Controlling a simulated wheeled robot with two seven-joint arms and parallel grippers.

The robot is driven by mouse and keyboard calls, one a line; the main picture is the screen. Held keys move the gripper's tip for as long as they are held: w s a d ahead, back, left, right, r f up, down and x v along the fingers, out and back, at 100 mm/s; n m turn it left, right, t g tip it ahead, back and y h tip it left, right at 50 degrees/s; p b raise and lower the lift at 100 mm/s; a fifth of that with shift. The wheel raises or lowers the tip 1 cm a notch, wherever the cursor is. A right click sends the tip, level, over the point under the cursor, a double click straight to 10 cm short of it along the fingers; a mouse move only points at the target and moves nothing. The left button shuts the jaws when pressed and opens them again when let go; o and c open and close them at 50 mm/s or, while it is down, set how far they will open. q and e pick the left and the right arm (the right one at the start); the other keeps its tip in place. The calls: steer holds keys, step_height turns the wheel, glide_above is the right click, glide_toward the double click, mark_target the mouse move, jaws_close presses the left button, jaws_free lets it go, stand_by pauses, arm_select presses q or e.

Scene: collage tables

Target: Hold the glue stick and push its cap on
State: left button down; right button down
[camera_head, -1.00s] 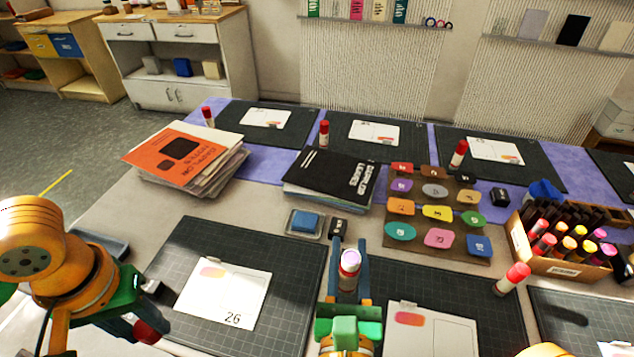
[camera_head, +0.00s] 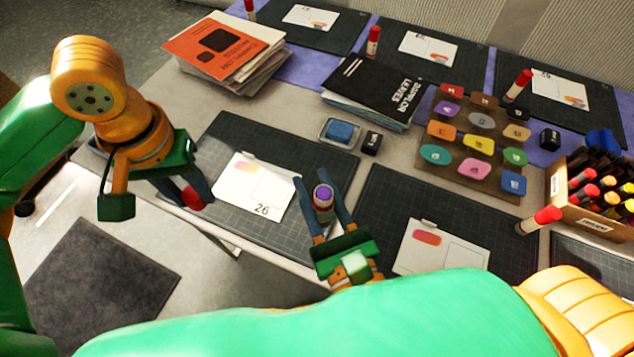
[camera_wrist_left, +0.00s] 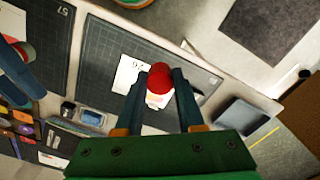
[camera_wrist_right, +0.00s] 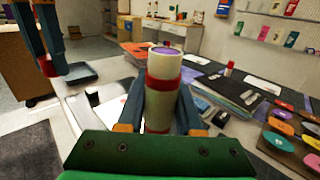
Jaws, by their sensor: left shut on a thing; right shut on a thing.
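The glue stick (camera_wrist_right: 163,90) is a white tube with red bands and a purple tip, uncapped and upright in the right wrist view. My right gripper (camera_head: 322,203) is shut on it above the front of the table; its purple top also shows in the head view (camera_head: 323,192). The red cap (camera_wrist_left: 160,78) is between the fingers of my left gripper (camera_wrist_left: 158,85), which is shut on it. In the head view, my left gripper (camera_head: 190,190) with the red cap (camera_head: 192,198) is left of the glue stick, with a clear gap between them.
Dark cutting mats with white cards (camera_head: 254,187) cover the table front. A box of glue sticks (camera_head: 597,222) stands at the right. A stack of booklets (camera_head: 225,50), a black booklet (camera_head: 372,88) and a board of coloured labels (camera_head: 470,175) lie further back.

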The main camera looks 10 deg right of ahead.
arm_select(q)
steer(key=d+r+m, duration=0.4)
steer(key=d+r, duration=0.4)
steer(key=d, duration=0.3)
step_height(320, 180, up, 5)
steer(key=m, duration=0.3)
glide_above(325, 193)
steer(key=shift+w, duration=0.1)
steer(key=shift+f, duration=2.05)
steer(key=shift+f, duration=0.1)
steer(key=shift+f, duration=0.75)
steer(key=shift+f+n, duration=0.3)
steer(key=shift+f, duration=0.25)
